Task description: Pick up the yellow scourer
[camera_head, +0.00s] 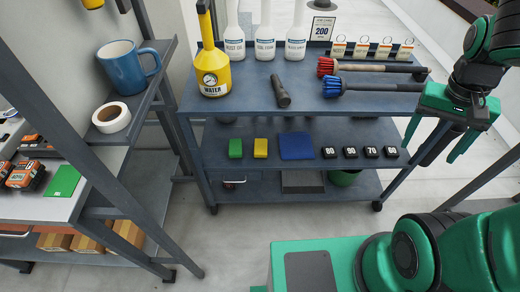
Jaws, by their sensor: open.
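The yellow scourer (261,148) is a small block on the middle shelf (215,168) of the dark cart. It lies between a green block (235,148) on its left and a blue square pad (297,146) on its right, with gaps on both sides. My gripper (430,152) is at the right end of the cart, well to the right of the scourer. Its green fingers point down and are spread apart. No object shows held between them.
Several black numbered blocks (350,152) lie right of the blue pad. The cart's top shelf (240,105) overhangs, carrying a yellow water bottle (213,72), a black cylinder (280,91) and two brushes (370,67). A side rack (160,100) with a blue mug (126,66) stands left.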

